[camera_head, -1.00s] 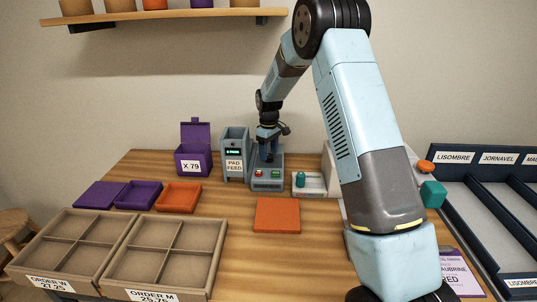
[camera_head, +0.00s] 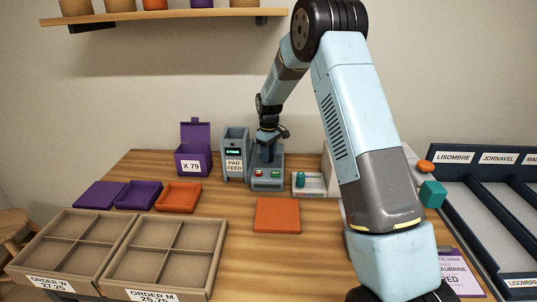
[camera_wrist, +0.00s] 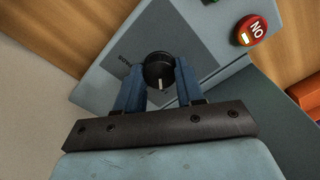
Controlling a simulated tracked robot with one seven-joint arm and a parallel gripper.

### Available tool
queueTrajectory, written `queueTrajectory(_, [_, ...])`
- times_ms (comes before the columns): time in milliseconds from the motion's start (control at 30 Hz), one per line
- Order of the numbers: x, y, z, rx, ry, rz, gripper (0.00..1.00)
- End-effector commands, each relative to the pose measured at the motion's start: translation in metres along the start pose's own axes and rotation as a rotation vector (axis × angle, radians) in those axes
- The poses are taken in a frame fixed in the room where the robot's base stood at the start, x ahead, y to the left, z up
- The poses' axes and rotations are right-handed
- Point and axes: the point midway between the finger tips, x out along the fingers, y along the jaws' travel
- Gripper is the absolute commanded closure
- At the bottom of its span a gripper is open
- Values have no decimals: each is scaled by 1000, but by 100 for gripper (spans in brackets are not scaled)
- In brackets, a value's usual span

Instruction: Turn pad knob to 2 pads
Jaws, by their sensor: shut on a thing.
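The pad knob (camera_wrist: 159,71) is a round black knob with a white pointer line, seen in the wrist view on the grey face of a machine. My gripper (camera_wrist: 158,82) has its two blue fingers on either side of the knob, shut on it. The pointer line points toward my gripper's base. In the head view my gripper (camera_head: 267,136) is over the grey machine (camera_head: 268,184), and the knob is hidden. The pad feed (camera_head: 235,160) stands just left with a small lit display; its text is too small to read.
A red button (camera_wrist: 249,30) is near the knob in the wrist view. A purple box (camera_head: 193,160) stands left of the pad feed. A small white unit with a teal part (camera_head: 301,180) is to the right. An orange pad (camera_head: 277,215) lies in front.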

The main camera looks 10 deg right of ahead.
Motion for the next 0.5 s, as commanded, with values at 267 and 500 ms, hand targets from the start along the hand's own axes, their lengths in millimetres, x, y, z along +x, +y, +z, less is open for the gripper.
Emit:
queueTrajectory(267, [0, 0, -1, 10, 1, 1, 93])
queueTrajectory(500, [-1, 0, -1, 101, 1, 2, 93])
